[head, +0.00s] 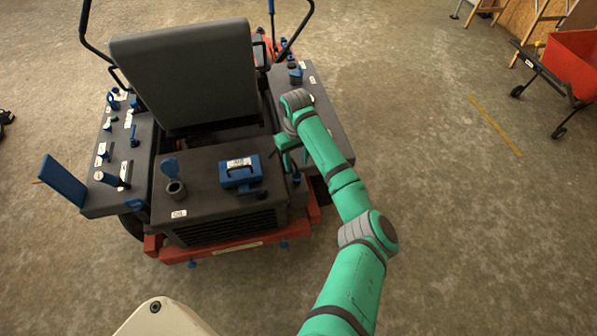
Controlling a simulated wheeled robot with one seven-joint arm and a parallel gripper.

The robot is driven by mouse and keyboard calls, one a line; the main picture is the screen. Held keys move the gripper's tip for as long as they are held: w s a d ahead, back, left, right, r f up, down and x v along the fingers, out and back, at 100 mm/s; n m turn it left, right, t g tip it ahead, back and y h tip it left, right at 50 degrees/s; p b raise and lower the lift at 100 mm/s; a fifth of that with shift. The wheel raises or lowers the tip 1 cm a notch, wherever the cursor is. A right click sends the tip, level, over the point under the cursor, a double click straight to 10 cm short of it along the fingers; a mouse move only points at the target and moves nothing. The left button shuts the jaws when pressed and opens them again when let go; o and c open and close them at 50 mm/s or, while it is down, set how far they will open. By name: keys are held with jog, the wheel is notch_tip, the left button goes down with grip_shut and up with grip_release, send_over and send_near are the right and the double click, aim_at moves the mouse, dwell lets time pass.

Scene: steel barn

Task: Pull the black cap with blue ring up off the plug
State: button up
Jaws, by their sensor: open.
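My gripper (289,156) is at the end of the green arm, beside the right rear part of the mower and pointing down. It is open, small in the picture and partly hidden by my wrist. A small dark and blue fitting (296,178) shows just below it; I cannot tell whether they touch. The frame is too coarse to tell which is the cap with the blue ring. No plug shows clearly.
The grey seat (187,72) rises left of my arm. A blue box with a handle (240,172) and a dark filler neck with a raised blue flap (175,189) are on the rear deck. Several blue levers line the left panel.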

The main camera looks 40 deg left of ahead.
aim_at(296, 174)
notch_tip(296, 174, down, 8)
jog(key=shift+w+d+r, duration=0.1)
jog(key=shift+d, duration=0.05)
jog(key=shift+s+a+f, duration=0.2)
jog(key=shift+f, duration=0.2)
